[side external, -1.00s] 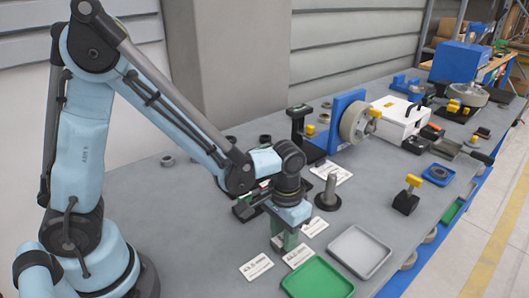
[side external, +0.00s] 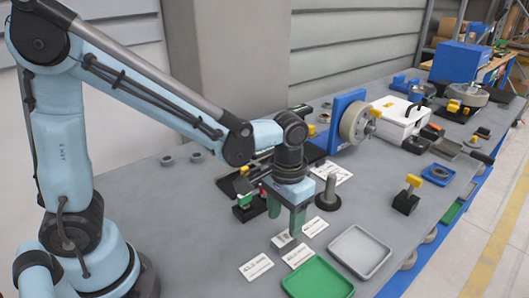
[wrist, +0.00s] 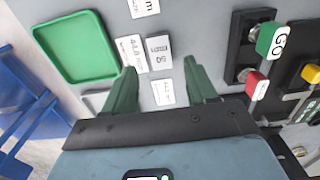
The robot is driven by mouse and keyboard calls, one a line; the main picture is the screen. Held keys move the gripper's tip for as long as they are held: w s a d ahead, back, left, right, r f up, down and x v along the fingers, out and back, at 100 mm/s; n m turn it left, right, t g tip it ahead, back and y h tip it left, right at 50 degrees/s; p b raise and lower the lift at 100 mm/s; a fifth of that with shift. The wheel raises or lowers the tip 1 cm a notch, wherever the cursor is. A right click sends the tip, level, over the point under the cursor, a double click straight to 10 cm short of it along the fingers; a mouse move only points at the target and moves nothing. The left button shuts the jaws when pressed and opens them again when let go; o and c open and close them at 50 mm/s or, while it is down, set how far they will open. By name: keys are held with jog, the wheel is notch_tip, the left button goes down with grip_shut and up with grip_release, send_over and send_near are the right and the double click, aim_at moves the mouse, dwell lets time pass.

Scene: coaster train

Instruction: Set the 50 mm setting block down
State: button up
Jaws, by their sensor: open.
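The 50 mm setting block (side external: 283,241) is a small pale block. It rests on the grey bench among the white printed cards. In the wrist view the block (wrist: 158,52) shows a "50" marking and lies beside a white card (wrist: 133,52). My gripper (side external: 285,224) is above the block with its two green fingers spread apart and nothing between them. The wrist view also shows the open gripper (wrist: 160,72), with the block ahead between the fingertips and clear of both.
A green tray (side external: 317,280) and a grey tray (side external: 359,252) stand at the front. A dark post on a round base (side external: 328,194) stands close to the right of my gripper. A green GO button (wrist: 270,38) and a red button (wrist: 257,85) are at the right in the wrist view.

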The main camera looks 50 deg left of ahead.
aim_at(283, 238)
notch_tip(283, 238, up, 7)
jog(key=s+a+r+t, duration=0.1)
jog(key=s+a+t, duration=0.3)
jog(key=a+t, duration=0.3)
jog(key=shift+a, duration=1.15)
dwell(0.7)
